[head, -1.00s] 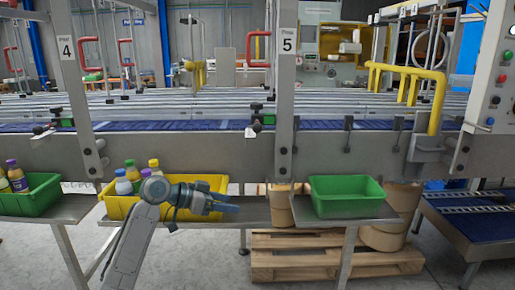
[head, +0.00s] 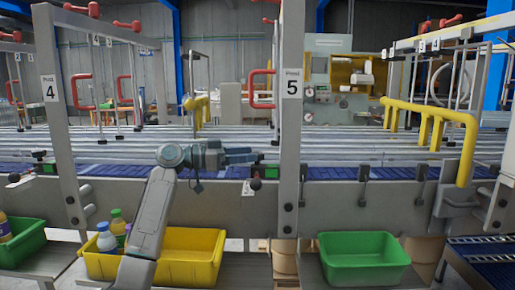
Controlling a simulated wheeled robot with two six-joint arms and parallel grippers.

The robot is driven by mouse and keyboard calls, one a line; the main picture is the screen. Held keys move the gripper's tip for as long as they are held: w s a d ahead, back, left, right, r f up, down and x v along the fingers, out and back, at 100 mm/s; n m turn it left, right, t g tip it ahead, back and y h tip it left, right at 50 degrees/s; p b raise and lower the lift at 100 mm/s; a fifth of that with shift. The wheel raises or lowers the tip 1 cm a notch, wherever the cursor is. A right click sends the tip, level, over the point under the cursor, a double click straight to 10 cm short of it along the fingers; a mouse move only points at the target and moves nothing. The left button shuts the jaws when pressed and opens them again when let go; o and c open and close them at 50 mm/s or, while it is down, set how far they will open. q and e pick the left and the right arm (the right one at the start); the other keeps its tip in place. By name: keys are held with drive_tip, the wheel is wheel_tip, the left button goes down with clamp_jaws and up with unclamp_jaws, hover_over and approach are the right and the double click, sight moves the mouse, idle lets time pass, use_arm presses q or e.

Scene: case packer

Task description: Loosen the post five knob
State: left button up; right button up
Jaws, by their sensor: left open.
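The post labelled 5 (head: 290,130) stands upright right of centre in the head view. A black round knob (head: 255,184) sits on the conveyor's side rail just left of this post, beside a small green block (head: 271,169). My left gripper (head: 252,155) is raised in front of the conveyor, pointing right. In the picture its fingers are just above and left of the knob and green block. It is open with nothing visible between the fingers, and I cannot tell how far it is from the knob in depth. My right gripper is not in view.
A yellow crate (head: 205,270) with bottles stands below my left arm. A green crate (head: 360,235) at the right looks empty, and another green crate (head: 30,240) holds bottles. Post 4 (head: 50,120) stands left. A red handle (head: 262,90) is beside post 5.

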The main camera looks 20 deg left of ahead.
use_arm(q)
drive_tip(key=x, duration=0.2)
drive_tip(key=shift+w+d+p, duration=0.25)
drive_tip(key=shift+p, duration=0.1)
drive_tip(key=shift+d+r, duration=0.1)
drive_tip(key=shift+d, duration=0.3)
drive_tip(key=shift+w+d, duration=0.1)
drive_tip(key=shift+w, duration=0.05)
drive_tip(key=c, duration=1)
